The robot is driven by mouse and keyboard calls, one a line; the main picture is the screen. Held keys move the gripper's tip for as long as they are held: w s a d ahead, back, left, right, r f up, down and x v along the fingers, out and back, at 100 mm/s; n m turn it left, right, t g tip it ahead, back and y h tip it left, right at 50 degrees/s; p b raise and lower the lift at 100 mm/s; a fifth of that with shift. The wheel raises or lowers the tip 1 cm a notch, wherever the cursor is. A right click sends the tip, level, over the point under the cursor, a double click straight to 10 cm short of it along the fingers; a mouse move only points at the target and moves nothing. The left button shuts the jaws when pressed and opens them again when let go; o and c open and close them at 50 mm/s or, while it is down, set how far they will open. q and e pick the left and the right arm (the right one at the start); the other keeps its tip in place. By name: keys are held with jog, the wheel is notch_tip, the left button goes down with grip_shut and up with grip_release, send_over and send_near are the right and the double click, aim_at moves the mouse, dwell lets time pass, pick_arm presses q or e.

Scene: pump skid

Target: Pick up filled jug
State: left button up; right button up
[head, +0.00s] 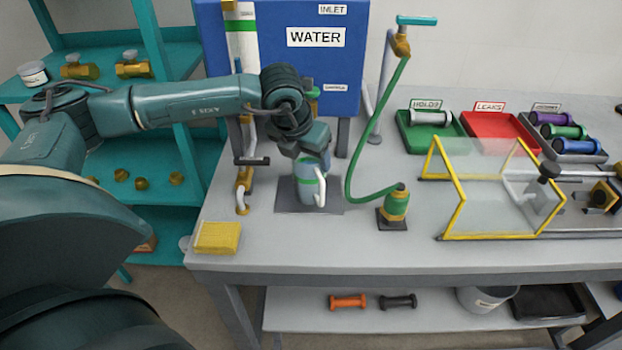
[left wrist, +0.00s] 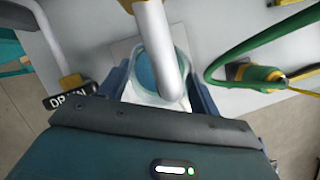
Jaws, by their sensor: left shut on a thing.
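The jug (head: 306,189) is a pale blue-grey vessel with a green band and a white handle. It stands upright on or just above a dark square mat (head: 335,203) on the bench, in front of the blue water tank. My left gripper (head: 312,160) reaches down over the jug from above and is shut on it. In the left wrist view the jug (left wrist: 148,80) sits between the two fingers, with blue water visible inside. A pale bar crosses over its opening there. Whether the jug touches the mat is hidden. My right gripper is not in view.
The blue WATER tank (head: 330,60) stands behind the jug. A green hose (head: 389,105) curves down to a brass fitting (head: 395,206) right of it. A yellow sponge (head: 217,238) lies at front left. A clear guard with yellow edges (head: 485,190) stands to the right.

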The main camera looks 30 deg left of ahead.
pick_arm(q)
jog(key=shift+c, duration=0.7)
jog(key=shift+r, duration=0.1)
jog(key=shift+r, duration=0.1)
